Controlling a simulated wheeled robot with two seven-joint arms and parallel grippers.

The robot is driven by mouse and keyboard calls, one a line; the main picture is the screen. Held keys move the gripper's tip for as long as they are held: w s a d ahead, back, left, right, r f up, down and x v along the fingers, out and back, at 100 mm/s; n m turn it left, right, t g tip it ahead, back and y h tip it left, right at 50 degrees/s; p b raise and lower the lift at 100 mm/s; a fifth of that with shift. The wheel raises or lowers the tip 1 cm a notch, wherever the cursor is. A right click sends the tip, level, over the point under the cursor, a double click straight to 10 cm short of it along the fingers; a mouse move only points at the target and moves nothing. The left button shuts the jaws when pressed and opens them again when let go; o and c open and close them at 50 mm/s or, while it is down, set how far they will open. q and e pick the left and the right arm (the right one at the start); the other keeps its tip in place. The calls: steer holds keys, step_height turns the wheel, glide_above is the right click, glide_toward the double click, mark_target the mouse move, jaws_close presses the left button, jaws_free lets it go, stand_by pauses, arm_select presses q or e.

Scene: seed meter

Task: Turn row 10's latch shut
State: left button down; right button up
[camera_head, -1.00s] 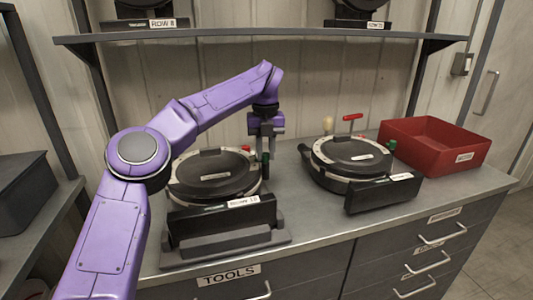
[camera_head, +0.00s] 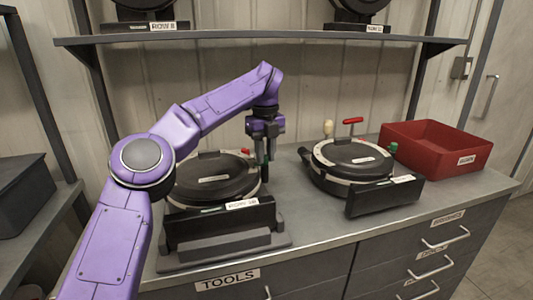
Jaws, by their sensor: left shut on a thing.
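The seed meter with a label that seems to read ROW 10 (camera_head: 243,204) is a round black lid (camera_head: 212,177) with a pale rim, in a dark stand on the left of the bench. My left gripper (camera_head: 264,160) points down at the right edge of this meter. It is shut on the latch, of which only a little green shows between and beside the fingers. The fingers hide most of the latch, so its exact angle cannot be told. My right gripper is not in view.
A second seed meter (camera_head: 352,158) stands to the right, with a red T-handle (camera_head: 353,121), a cream knob (camera_head: 328,128) and a green knob (camera_head: 392,147). A red bin (camera_head: 422,160) is at the back right. A shelf (camera_head: 270,37) crosses above my arm.

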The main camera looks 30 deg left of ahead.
arm_select(q)
steer(key=shift+a+f, duration=0.1)
steer(key=shift+a, duration=0.15)
steer(key=c, duration=1)
jaws_free()
steer(key=shift+o, duration=0.3)
steer(key=shift+a+f, duration=0.1)
steer(key=shift+a, duration=0.2)
steer(key=shift+d+r, duration=0.3)
step_height(320, 180, up, 10)
steer(key=p, duration=0.5)
steer(key=shift+a+p, duration=0.3)
steer(key=shift+p, duration=0.05)
